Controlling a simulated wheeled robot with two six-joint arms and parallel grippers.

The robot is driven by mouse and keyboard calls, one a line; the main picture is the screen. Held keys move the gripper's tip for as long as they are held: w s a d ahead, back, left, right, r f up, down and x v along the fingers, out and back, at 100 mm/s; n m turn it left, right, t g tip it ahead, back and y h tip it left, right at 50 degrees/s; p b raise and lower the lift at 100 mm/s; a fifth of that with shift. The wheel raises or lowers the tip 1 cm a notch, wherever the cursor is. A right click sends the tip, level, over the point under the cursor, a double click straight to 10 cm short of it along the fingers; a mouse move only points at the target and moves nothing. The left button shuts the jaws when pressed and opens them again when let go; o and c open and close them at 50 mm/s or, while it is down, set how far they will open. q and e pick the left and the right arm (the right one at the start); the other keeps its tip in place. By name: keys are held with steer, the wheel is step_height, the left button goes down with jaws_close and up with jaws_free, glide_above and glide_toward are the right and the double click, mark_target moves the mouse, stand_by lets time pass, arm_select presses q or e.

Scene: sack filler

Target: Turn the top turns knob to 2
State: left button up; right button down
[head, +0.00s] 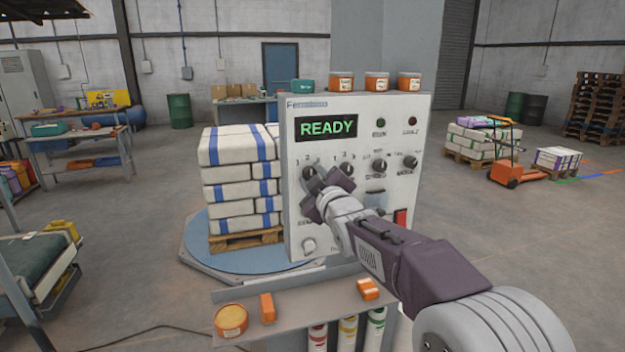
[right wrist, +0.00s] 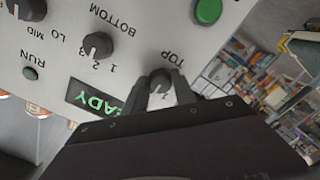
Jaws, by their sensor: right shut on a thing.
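The top turns knob (right wrist: 160,80) is a dark round knob under the word TOP in the right wrist view, where the panel appears upside down. In the head view it is the left knob (head: 309,172) below the display, with a 2 above it. My right gripper (right wrist: 160,88) is shut on this knob, one finger on each side. In the head view the gripper (head: 312,186) reaches the panel from the lower right. The knob's pointer is hidden, so I cannot tell its setting. My left gripper is not in view.
The matching BOTTOM knob (right wrist: 98,45) is close beside the gripper. The display (head: 327,128) reads READY. More knobs (head: 379,166) and a red switch (head: 400,218) are on the panel's right. Stacked white sacks (head: 238,185) stand left of the panel. A shelf (head: 290,312) lies below.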

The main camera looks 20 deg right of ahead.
steer(key=shift+f, duration=0.1)
steer(key=c, duration=1)
jaws_free()
steer(key=s+b, duration=0.2)
steer(key=s, duration=0.7)
steer(key=shift+d, duration=0.15)
